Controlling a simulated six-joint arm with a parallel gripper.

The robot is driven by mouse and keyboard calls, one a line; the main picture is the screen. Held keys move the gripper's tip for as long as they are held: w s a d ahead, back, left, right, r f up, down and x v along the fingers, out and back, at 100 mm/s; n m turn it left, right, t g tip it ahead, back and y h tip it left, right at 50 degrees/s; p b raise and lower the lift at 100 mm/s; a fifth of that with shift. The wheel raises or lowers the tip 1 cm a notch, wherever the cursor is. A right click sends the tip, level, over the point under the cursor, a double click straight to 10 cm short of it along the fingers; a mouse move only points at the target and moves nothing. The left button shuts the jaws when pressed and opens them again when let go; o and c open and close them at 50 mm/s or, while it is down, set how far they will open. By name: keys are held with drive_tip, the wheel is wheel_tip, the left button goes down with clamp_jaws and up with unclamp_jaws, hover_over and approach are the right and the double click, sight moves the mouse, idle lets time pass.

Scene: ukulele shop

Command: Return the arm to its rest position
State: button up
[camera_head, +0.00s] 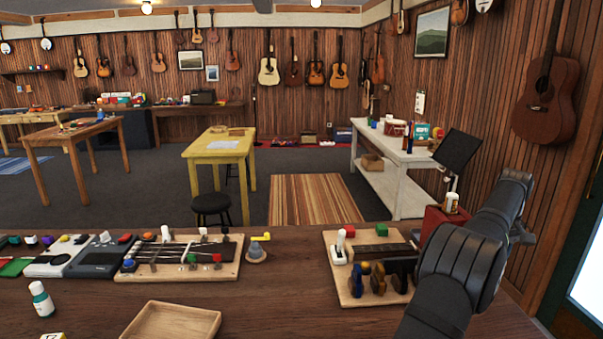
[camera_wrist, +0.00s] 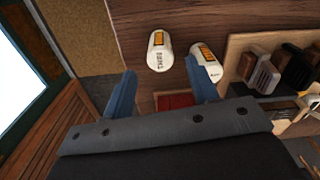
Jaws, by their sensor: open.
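My arm (camera_head: 465,255) rises at the right of the head view, bent at its upper end. My gripper (camera_wrist: 161,78) shows in the wrist view as two blue fingers set wide apart, open with nothing between them. Two white cylinders with orange labels lie beyond the fingertips: one (camera_wrist: 160,55) ahead of the gap, the other (camera_wrist: 206,62) by the right finger. A red surface (camera_wrist: 174,101) shows between the fingers. The fingers cannot be made out in the head view.
A wooden board (camera_head: 352,290) with clamps and small tools lies left of my arm. A second board (camera_head: 225,265), an empty wooden tray (camera_head: 172,323) and a small bottle (camera_head: 41,299) stand farther left. A black panel (camera_head: 457,151) rises behind the arm. A wood-slat wall is at the right.

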wheel_tip(320, 180, down, 9)
drive_tip(key=shift+r, duration=0.15)
drive_tip(key=r, duration=0.5)
drive_tip(key=shift+s+d+r, duration=0.1)
drive_tip(key=shift+s+d, duration=0.05)
drive_tip(key=shift+s, duration=0.2)
drive_tip(key=s+d+r, duration=0.2)
drive_tip(key=s+r, duration=0.9)
drive_tip(key=w+a+n, duration=0.2)
drive_tip(key=w+a, duration=0.9)
drive_tip(key=a, duration=0.3)
drive_tip(key=w+a+n, duration=0.3)
drive_tip(key=w+a, duration=0.9)
drive_tip(key=a, duration=0.3)
drive_tip(key=shift+w+a+r+n, duration=0.15)
drive_tip(key=shift+w+r+n, duration=0.15)
